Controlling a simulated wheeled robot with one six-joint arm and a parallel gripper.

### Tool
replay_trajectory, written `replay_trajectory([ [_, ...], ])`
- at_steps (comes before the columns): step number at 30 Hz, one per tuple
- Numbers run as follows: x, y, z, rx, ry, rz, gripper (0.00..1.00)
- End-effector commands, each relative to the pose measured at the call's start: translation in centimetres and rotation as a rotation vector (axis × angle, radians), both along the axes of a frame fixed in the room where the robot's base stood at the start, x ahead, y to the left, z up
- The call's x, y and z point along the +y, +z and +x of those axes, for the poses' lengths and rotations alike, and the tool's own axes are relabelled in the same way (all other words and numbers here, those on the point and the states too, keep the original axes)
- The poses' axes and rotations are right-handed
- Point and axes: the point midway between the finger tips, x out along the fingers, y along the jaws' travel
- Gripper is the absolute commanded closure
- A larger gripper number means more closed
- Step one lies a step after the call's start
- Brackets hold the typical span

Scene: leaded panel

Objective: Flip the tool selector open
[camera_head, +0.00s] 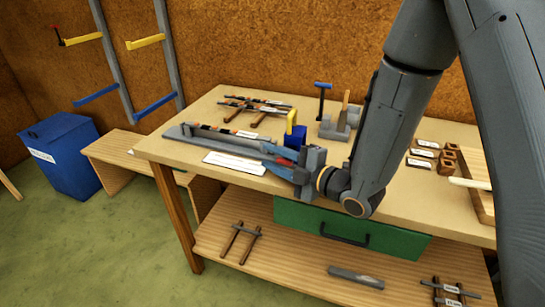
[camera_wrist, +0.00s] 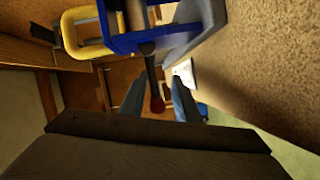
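In the wrist view a dark lever with a red knob (camera_wrist: 157,104) hangs from a blue housing (camera_wrist: 150,40). My gripper (camera_wrist: 158,98) has its two fingers apart, one on each side of the knob; I cannot tell whether either touches it. A yellow loop handle (camera_wrist: 84,32) is beside the housing. No label shows which part is the tool selector. In the head view my gripper (camera_head: 272,163) is low over the bench, in front of the blue housing (camera_head: 294,141) and yellow handle (camera_head: 291,121). The red knob is hidden there.
The workbench (camera_head: 215,110) holds a long grey rail (camera_head: 190,131), a white label card (camera_head: 235,162), and a grey block with upright levers (camera_head: 338,127) behind. Small brown blocks (camera_head: 424,154) and a wooden tray (camera_head: 478,205) are at the right. A green drawer (camera_head: 300,222) is below.

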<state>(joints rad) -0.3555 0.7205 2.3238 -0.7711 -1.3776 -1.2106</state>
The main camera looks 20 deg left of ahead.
Motion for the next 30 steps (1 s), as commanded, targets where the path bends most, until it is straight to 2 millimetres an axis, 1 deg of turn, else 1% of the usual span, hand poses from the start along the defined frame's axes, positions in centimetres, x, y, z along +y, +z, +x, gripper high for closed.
replay_trajectory([
  [8, 0.0, 0.2, 0.0, -0.003, 0.001, 0.002, 0.69],
  [11, -0.5, 0.2, -0.1, -0.004, 0.000, 0.003, 0.69],
  [14, -1.6, 0.3, -0.6, -0.003, -0.002, 0.003, 0.69],
  [18, -3.8, 0.5, -1.6, -0.003, -0.004, 0.002, 0.69],
  [22, -5.5, 0.8, -2.5, -0.003, -0.003, 0.002, 0.69],
  [26, -6.6, 0.9, -3.1, -0.001, -0.002, 0.002, 0.69],
  [30, -7.0, 1.1, -3.3, -0.002, 0.000, 0.002, 0.69],
])
